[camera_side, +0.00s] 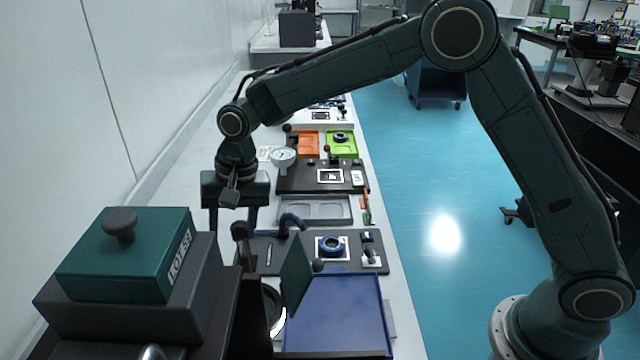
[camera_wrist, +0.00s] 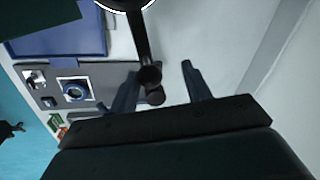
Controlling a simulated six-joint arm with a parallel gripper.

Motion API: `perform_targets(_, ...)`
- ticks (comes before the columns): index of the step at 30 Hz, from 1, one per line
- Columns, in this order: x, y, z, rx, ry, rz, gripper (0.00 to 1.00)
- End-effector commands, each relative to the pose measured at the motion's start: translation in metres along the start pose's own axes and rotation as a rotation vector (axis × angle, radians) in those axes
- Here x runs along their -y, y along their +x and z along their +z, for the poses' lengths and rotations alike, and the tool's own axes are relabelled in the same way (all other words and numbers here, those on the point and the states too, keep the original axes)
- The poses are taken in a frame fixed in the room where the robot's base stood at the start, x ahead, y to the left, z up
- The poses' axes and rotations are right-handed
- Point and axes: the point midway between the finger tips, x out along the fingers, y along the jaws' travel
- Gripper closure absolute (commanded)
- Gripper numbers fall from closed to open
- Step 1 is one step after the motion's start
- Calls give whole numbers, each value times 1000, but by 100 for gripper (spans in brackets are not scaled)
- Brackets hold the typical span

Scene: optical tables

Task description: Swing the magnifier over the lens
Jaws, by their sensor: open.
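The lens (camera_side: 332,246) is a blue ring on a white square on a dark board; it also shows at the left of the wrist view (camera_wrist: 75,90). The magnifier has a black arm with a round knob (camera_side: 240,231). Its pale-edged head (camera_side: 279,322) is partly hidden behind dark green panels in the side view. In the wrist view the magnifier arm (camera_wrist: 142,38) runs from the cut-off head at the top to knobs between my fingers. My gripper (camera_side: 233,226) is open, pointing down, its fingers (camera_wrist: 161,68) apart on either side of the knob end. The head is away from the lens.
A blue tray (camera_side: 335,312) lies in front of the lens board, with an upright green panel (camera_side: 296,272) at its left. A dark green lidded box (camera_side: 125,255) stands in the left foreground.

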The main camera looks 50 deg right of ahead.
Motion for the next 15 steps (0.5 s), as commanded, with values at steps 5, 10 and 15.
perform_targets(5, 11, 0, -2, -26, 120, -1, 52)
perform_targets(10, 10, -26, -2, -25, 114, -3, 52)
perform_targets(15, 10, -51, -2, -24, 111, -2, 52)
